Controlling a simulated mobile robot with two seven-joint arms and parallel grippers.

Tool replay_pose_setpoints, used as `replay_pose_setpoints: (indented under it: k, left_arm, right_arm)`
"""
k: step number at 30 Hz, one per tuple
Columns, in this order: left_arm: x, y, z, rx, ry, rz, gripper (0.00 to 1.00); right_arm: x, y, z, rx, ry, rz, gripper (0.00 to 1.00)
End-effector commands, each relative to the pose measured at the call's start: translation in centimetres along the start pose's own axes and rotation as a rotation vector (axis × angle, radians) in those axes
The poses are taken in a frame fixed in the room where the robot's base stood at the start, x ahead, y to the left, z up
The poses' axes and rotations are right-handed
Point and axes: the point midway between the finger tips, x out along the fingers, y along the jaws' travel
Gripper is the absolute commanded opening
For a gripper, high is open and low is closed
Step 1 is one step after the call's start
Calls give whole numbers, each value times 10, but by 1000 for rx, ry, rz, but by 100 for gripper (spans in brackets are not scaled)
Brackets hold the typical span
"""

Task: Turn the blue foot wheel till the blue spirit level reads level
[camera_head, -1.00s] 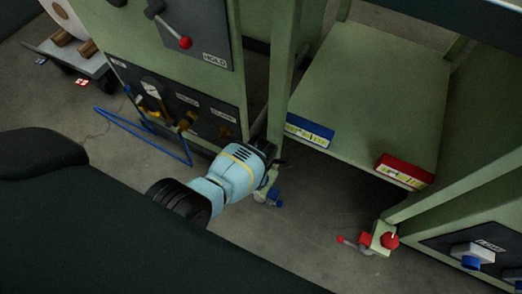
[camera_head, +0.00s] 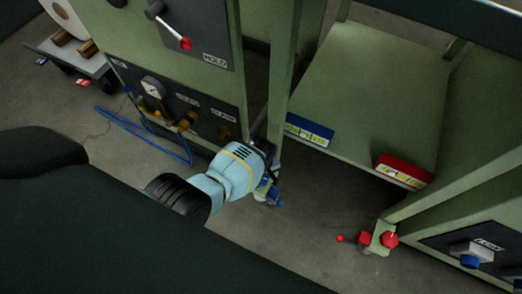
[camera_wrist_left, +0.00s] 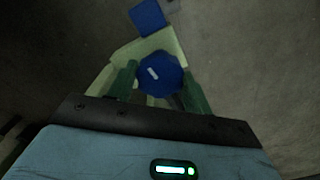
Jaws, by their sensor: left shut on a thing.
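The blue foot wheel (camera_wrist_left: 160,74) has a pale mark on its top and sits between the two green fingers of my left gripper (camera_wrist_left: 160,90) in the left wrist view. The fingers are shut on it. In the head view, my left gripper (camera_head: 268,172) is low beside the green frame's leg and mostly hides the wheel. A blue part (camera_head: 275,197) shows just beyond it. The blue spirit level (camera_head: 309,131) lies along the edge of the green shelf; its bubble is too small to read. My right gripper is not in view.
A red spirit level (camera_head: 403,171) lies on the shelf's right corner. A red foot wheel (camera_head: 390,239) and a red knob (camera_head: 340,239) are near the floor. A gauge panel (camera_head: 180,110) and a blue hose (camera_head: 140,138) are to the left.

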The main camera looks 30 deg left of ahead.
Motion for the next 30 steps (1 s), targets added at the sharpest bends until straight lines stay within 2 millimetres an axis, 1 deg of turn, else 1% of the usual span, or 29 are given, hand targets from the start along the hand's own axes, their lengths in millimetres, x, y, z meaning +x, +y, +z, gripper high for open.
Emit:
replay_pose_setpoints:
  k: [6, 12, 19, 30]
  left_arm:
    - [0, -1, 0, 141, 0, -1, 27]
    - [0, -1, -1, 220, 0, -1, 27]
    - [0, -1, -1, 258, 1, -1, 27]
    - [0, -1, -1, 261, 1, -1, 27]
  right_arm:
    - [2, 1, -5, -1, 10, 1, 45]
    - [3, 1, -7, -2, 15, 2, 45]
    - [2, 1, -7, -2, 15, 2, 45]
    - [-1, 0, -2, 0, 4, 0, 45]
